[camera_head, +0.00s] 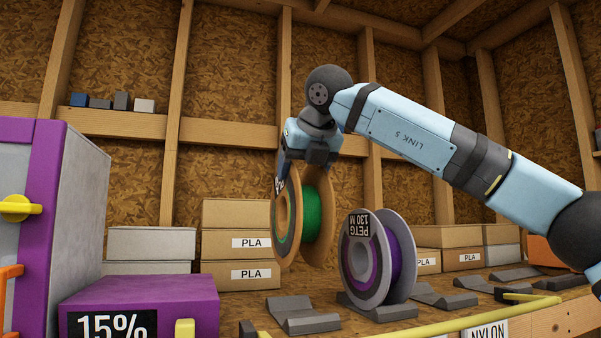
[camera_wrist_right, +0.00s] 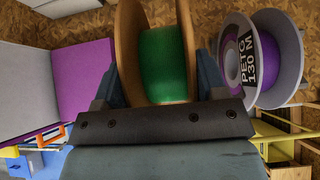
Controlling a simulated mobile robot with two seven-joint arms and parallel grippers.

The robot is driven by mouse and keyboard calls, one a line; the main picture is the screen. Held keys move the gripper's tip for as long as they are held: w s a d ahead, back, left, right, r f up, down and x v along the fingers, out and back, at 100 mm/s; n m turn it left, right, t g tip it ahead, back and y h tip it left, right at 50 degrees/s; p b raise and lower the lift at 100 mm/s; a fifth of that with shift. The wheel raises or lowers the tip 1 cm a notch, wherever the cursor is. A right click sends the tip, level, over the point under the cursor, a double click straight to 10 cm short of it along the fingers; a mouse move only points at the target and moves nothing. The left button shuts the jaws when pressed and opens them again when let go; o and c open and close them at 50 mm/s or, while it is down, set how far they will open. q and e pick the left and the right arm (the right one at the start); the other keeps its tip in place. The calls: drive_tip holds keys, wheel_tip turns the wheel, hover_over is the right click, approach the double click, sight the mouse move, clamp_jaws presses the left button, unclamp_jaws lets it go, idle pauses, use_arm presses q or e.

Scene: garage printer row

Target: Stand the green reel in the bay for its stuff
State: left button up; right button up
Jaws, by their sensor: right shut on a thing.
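The green reel (camera_head: 311,214) has tan flanges and green filament. My right gripper (camera_head: 304,166) is shut on it from above and holds it upright, over the shelf and left of the purple reel. In the right wrist view the green reel (camera_wrist_right: 163,58) sits between the two fingers. A dark label on its side is mostly hidden and unreadable. An empty grey cradle (camera_head: 298,317) lies below it at the front. More empty cradles (camera_head: 443,297) lie right of the purple reel. A NYLON sign (camera_head: 488,331) is on the shelf's front edge. My left gripper is not in view.
A purple reel (camera_head: 393,255) marked PETG 130 M stands in a cradle close by on the right. PLA boxes (camera_head: 240,245) are stacked behind. A purple box (camera_head: 150,300) marked 15% stands left. A yellow rail (camera_head: 480,318) runs along the front.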

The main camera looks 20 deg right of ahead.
sight(304, 189)
drive_tip(key=shift+s+r, duration=0.15)
drive_tip(key=shift+s, duration=0.3)
drive_tip(key=shift+w+f+b, duration=0.25)
drive_tip(key=shift+f+b, duration=0.25)
drive_tip(key=shift+b, duration=0.1)
wheel_tip(304, 189, down, 3)
drive_tip(key=b, duration=0.2)
drive_tip(key=shift+s+r+b, duration=0.1)
drive_tip(key=shift+b, duration=0.2)
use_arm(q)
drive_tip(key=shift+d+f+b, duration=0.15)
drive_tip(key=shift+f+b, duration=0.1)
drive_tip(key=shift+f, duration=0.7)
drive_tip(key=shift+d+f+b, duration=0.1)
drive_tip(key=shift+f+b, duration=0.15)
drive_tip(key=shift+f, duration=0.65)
use_arm(e)
drive_tip(key=shift+f, duration=0.55)
use_arm(q)
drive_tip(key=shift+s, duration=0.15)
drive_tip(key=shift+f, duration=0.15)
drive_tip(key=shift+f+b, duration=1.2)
drive_tip(key=shift+b, duration=0.1)
use_arm(e)
drive_tip(key=shift+f, duration=1.35)
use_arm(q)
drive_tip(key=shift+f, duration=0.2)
use_arm(e)
drive_tip(key=shift+f, duration=0.1)
